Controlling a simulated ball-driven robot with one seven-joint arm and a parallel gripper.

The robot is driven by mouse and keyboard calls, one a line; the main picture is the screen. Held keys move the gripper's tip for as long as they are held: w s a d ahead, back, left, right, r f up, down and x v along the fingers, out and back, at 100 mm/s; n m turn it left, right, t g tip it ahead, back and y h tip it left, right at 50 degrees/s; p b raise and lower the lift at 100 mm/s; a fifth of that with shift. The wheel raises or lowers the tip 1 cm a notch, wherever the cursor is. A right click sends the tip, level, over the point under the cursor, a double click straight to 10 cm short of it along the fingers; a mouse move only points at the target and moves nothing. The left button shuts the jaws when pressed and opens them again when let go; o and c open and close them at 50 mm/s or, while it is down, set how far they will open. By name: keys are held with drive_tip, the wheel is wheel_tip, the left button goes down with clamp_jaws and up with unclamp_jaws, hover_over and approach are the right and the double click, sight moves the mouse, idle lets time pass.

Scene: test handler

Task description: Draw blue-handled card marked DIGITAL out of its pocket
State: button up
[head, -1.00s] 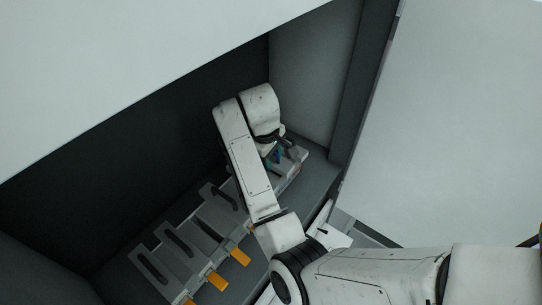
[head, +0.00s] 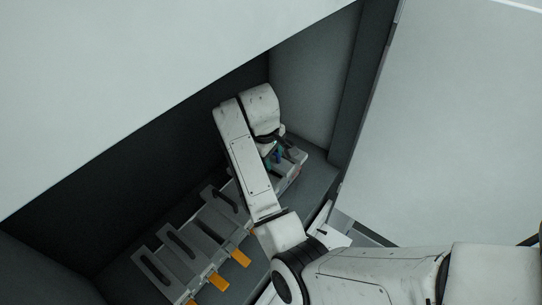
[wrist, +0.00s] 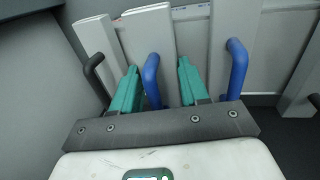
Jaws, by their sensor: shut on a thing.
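Two blue handles show in the wrist view: one (wrist: 152,80) between my gripper's teal fingers, the other (wrist: 236,68) to the right of them. My gripper (wrist: 158,65) is shut on the blue handle between its fingers. The card behind that handle (wrist: 150,38) is a pale upright board standing with others. No DIGITAL mark is legible, so I cannot tell which blue handle carries it. In the head view my gripper is at the right end of the card row, mostly hidden by my arm, with a bit of blue (head: 279,154) beside it.
A black-handled card (wrist: 95,68) stands left of my fingers. In the head view, grey cards with dark handles (head: 183,243) and orange tabs (head: 241,258) fill the row's left part. The dark back wall (head: 130,195) and grey side wall (head: 312,85) enclose the bay.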

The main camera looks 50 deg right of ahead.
drive_tip(key=shift+d+r+p, duration=0.1)
drive_tip(key=shift+r+p, duration=3.05)
drive_tip(key=shift+p, duration=0.05)
drive_tip(key=shift+r+p, duration=0.8)
drive_tip(key=shift+p, duration=0.1)
clamp_jaws()
